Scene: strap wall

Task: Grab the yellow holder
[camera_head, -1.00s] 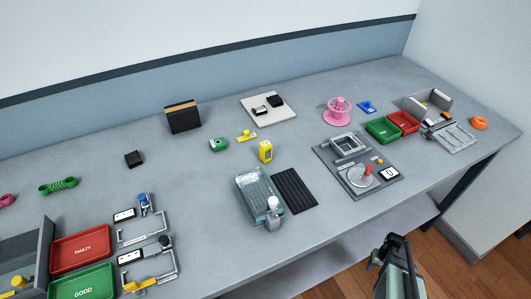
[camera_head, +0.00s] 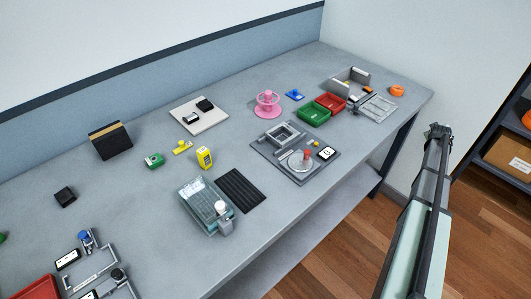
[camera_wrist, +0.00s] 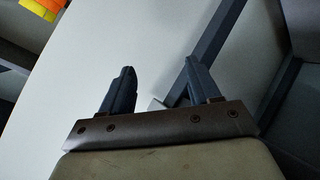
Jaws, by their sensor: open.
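A small flat yellow piece with a raised knob (camera_head: 182,147) lies on the grey bench, left of an upright yellow box with dark markings (camera_head: 205,157). I cannot tell for sure which of the two is the yellow holder. My gripper (camera_head: 439,130) is at the right, off the bench's right end and far from both yellow things. In the wrist view my gripper (camera_wrist: 158,78) shows two dark fingers well apart with nothing between them.
Near the yellow things are a green block (camera_head: 154,160), a clear-lidded container (camera_head: 203,200) and a black ribbed mat (camera_head: 240,190). A grey fixture plate (camera_head: 268,151), a pink spool (camera_head: 267,103) and a green tray (camera_head: 314,114) stand further right. A shelf with a cardboard box (camera_head: 508,160) is at far right.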

